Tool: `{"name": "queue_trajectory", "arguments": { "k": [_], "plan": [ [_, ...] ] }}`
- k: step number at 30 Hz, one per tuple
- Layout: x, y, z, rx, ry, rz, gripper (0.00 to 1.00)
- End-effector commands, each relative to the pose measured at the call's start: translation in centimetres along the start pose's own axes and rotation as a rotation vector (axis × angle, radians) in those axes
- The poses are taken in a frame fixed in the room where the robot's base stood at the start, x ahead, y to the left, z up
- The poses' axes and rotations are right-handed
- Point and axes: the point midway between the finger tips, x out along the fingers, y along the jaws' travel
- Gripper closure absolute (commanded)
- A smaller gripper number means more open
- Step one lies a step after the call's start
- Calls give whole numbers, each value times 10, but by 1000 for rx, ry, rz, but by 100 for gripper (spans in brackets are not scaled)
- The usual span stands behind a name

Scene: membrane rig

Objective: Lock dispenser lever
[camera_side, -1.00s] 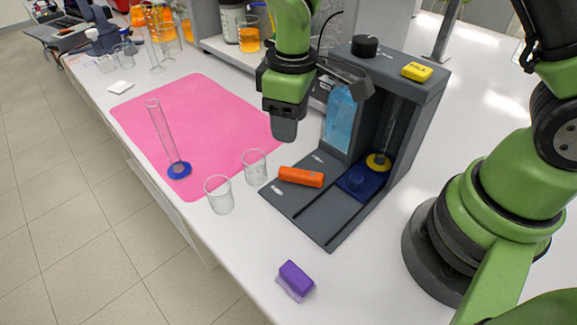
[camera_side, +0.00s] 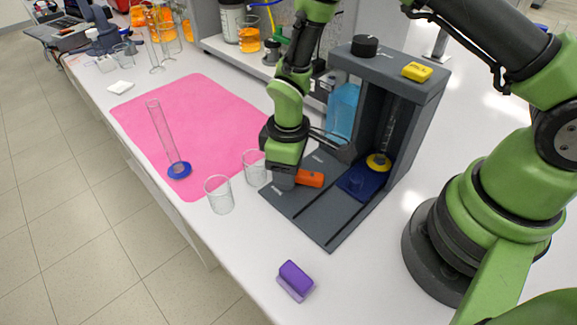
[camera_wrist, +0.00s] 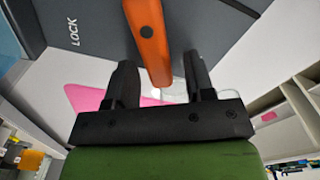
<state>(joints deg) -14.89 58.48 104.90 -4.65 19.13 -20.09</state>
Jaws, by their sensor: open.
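The orange dispenser lever (camera_side: 311,179) lies on the dark grey base (camera_side: 325,218) of the dispenser rig (camera_side: 415,98). In the side view my gripper (camera_side: 284,182) is low over the lever and hides its left end. In the wrist view my gripper (camera_wrist: 160,82) is open, with one black finger on each side of the orange lever (camera_wrist: 149,42). The lever's rounded end reaches between the fingers, with gaps showing on both sides. The word LOCK (camera_wrist: 74,29) is printed on the grey base left of the lever.
Two glass beakers (camera_side: 218,194) (camera_side: 255,167) stand close left of the base. A graduated cylinder (camera_side: 165,135) with a blue foot stands on the pink mat (camera_side: 215,110). A blue bottle (camera_side: 342,110) is in the rig. A purple block (camera_side: 295,280) lies in front.

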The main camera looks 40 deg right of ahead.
Motion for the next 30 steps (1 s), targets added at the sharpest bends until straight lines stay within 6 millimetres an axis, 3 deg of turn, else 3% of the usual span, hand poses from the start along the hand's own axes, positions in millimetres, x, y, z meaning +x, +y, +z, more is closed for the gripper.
{"name": "queue_trajectory", "arguments": {
  "k": [4,10,20,30],
  "plan": [
    [0,0,0,0,0,0,53],
    [0,0,0,0,0,0,99],
    [0,2,0,33,-1,0,100],
    [-1,11,2,246,-3,0,100]
  ]
}}
